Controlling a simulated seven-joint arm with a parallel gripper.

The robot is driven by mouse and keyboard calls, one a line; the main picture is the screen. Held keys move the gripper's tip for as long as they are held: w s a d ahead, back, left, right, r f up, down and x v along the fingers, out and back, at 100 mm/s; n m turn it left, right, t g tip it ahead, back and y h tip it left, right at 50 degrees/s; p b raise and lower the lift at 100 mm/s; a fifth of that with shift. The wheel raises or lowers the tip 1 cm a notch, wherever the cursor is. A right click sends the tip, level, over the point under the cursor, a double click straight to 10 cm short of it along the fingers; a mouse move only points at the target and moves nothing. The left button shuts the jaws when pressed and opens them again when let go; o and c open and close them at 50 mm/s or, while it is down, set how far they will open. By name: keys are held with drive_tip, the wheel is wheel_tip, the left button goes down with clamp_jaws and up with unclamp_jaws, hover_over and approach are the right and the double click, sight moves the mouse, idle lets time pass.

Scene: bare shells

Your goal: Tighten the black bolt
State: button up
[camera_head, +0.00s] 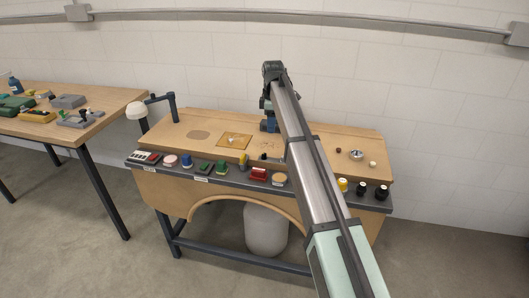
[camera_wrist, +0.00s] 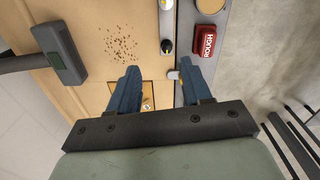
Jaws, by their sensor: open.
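I cannot pick out the black bolt with certainty. In the wrist view, a small black-and-white knob-like piece (camera_wrist: 167,46) sits on the wood edge, just beyond my fingertips. A small pale peg (camera_wrist: 173,74) lies by the right finger. My gripper (camera_wrist: 158,68) is open, its two blue fingers spread above the bench with nothing held. In the head view my gripper (camera_head: 268,122) is over the middle of the workbench (camera_head: 310,133), and my arm hides part of the bench behind it.
The grey front ledge carries a red block (camera_wrist: 209,43), a round tan disc (camera_head: 279,178), a yellow-topped piece (camera_head: 342,184) and black knobs (camera_head: 381,192). A square tan plate (camera_head: 234,141) lies left of my gripper. A lamp (camera_head: 137,110) stands at the bench's left end.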

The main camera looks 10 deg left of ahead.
sight(265, 154)
drive_tip(key=a+f, duration=0.1)
drive_tip(key=f, duration=0.8)
drive_tip(key=s+a+f, duration=0.1)
drive_tip(key=f, duration=0.3)
drive_tip(key=shift+a+f, duration=0.15)
drive_tip(key=shift+a, duration=0.15)
clamp_jaws()
